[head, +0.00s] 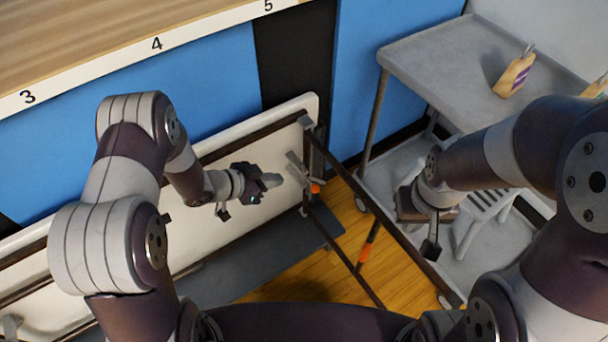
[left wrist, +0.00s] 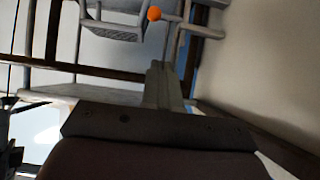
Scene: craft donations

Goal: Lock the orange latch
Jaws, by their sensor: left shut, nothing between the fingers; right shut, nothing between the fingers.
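A latch with an orange knob (head: 315,188) sits on the dark frame at the right end of a long white panel (head: 230,160). The orange knob also shows as a ball in the left wrist view (left wrist: 154,13), on a grey rod. My left gripper (head: 277,181) is shut and empty, its tip just left of the latch in the head view; I see no clear contact. Its shut fingers show in the left wrist view (left wrist: 160,85), below the knob. My right gripper (head: 431,250) is shut and empty, away to the right. Whether the latch is engaged cannot be told.
A second orange piece (head: 368,243) is on a dark bar lower right. A grey cart (head: 440,62) with a block-like object (head: 514,76) stands at the right. A wooden ledge with numbers (head: 130,45) runs along the upper left. Wooden floor (head: 285,275) shows between the dark bars.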

